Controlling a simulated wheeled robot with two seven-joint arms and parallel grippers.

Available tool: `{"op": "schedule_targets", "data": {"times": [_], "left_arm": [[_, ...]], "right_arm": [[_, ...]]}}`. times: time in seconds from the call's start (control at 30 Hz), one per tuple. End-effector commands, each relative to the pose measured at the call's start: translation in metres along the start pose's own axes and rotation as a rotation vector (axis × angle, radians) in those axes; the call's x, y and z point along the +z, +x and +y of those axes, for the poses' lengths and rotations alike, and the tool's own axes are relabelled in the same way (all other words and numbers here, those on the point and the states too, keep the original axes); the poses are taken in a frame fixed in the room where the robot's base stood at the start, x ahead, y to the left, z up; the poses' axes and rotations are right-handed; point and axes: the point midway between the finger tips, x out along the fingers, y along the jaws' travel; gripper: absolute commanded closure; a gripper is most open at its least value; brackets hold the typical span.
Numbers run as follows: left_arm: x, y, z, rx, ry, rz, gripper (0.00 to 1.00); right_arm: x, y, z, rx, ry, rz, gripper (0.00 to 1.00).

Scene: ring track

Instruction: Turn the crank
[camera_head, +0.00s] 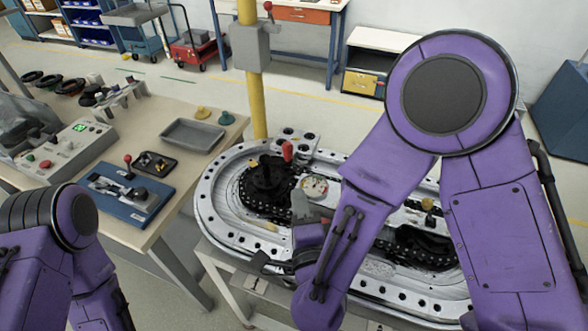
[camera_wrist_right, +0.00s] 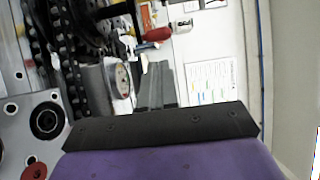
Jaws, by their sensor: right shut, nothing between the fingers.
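The crank (camera_head: 266,176) is a black arm with a red upright handle (camera_head: 288,151), mounted at the left end of the oval metal ring track (camera_head: 222,234). In the right wrist view the red handle (camera_wrist_right: 158,34) lies beyond the fingertips. My right gripper (camera_head: 299,196) is on the near side of the red handle, apart from it, beside the round dial. Its grey fingers (camera_wrist_right: 157,66) are shut with nothing between them. My right forearm hides part of the track's middle. My left arm shows at the lower left, but its gripper is out of the picture.
A round dial (camera_head: 314,187) sits on the track close to my right gripper. A yellow post (camera_head: 256,95) stands behind the track. The wooden table (camera_head: 175,110) at the left carries a grey tray (camera_head: 192,134), a blue board (camera_head: 126,196) and a control box.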

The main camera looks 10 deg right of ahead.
Motion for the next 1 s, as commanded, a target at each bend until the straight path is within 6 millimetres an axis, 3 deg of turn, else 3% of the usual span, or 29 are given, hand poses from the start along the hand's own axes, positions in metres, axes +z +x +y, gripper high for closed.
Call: {"op": "schedule_targets", "data": {"times": [0.03, 0.27, 0.3, 0.33, 0.6, 1.0], "left_arm": [[0.010, 0.024, 0.002, 0.000, 0.000, 0.000, 0.49], [0.029, 0.071, 0.006, 0.000, 0.000, 0.000, 0.49], [0.022, 0.051, 0.004, 0.000, 0.000, -0.001, 0.49], [0.020, 0.047, 0.004, 0.000, 0.000, -0.001, 0.49], [0.013, 0.033, 0.003, 0.000, 0.000, 0.000, 0.49], [0.014, 0.033, 0.003, 0.000, 0.000, 0.000, 0.49]], "right_arm": [[-0.001, 0.009, 0.013, -0.004, 0.007, 0.006, 1.00], [-0.001, 0.048, 0.013, -0.004, 0.009, 0.002, 1.00], [0.001, 0.057, -0.002, 0.001, 0.002, -0.001, 1.00], [0.001, 0.063, -0.003, 0.001, 0.001, -0.002, 1.00], [0.001, 0.103, -0.001, 0.002, -0.001, -0.003, 1.00], [0.002, 0.110, 0.001, 0.001, -0.002, -0.005, 1.00]]}}
